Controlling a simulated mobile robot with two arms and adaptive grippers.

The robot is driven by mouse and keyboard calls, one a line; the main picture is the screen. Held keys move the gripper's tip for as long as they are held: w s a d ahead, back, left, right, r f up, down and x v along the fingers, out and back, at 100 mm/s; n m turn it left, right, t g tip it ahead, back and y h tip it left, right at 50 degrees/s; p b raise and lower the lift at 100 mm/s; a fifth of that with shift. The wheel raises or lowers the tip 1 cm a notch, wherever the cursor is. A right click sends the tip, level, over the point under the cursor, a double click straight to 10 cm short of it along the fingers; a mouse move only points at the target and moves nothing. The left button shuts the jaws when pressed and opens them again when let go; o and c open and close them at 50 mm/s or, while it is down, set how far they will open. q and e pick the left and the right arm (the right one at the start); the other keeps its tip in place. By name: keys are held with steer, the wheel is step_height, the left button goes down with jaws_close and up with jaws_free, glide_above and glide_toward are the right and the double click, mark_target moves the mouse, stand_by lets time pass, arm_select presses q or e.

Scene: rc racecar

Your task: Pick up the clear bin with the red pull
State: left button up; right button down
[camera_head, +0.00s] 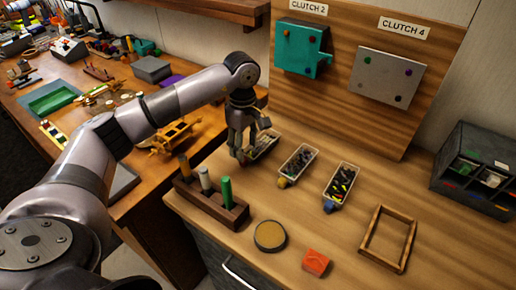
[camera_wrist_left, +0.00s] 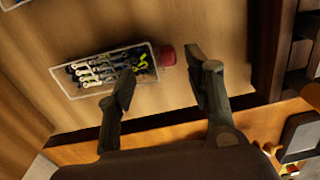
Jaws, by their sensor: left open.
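The clear bin with the red pull (camera_wrist_left: 104,70) lies on the bench in the left wrist view, filled with small dark, white, blue and yellow-green parts. Its red pull (camera_wrist_left: 167,55) sticks out at its right end. In the head view this bin (camera_head: 264,147) is the leftmost of three and is partly hidden by my left gripper (camera_head: 244,150). My left gripper is open, and in the left wrist view (camera_wrist_left: 161,66) the pull shows between its fingertips. I see no firm contact. My right gripper is not in view.
Beside it stand a bin with a yellow pull (camera_head: 298,164) and one with a blue pull (camera_head: 342,181). A wooden block with coloured pegs (camera_head: 210,203) stands close in front. A round tin (camera_head: 270,236), red block (camera_head: 316,262) and wooden frame (camera_head: 370,252) lie nearer and right.

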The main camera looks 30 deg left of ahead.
arm_select(q)
steer(key=shift+s+f, duration=0.1)
steer(key=shift+f, duration=0.2)
steer(key=f+p, duration=0.1)
steer(key=f, duration=0.1)
steer(key=f+p, duration=0.1)
steer(key=shift+s+a+f, duration=0.1)
steer(key=shift+s+f, duration=0.1)
steer(key=shift+f, duration=0.6)
jaws_close()
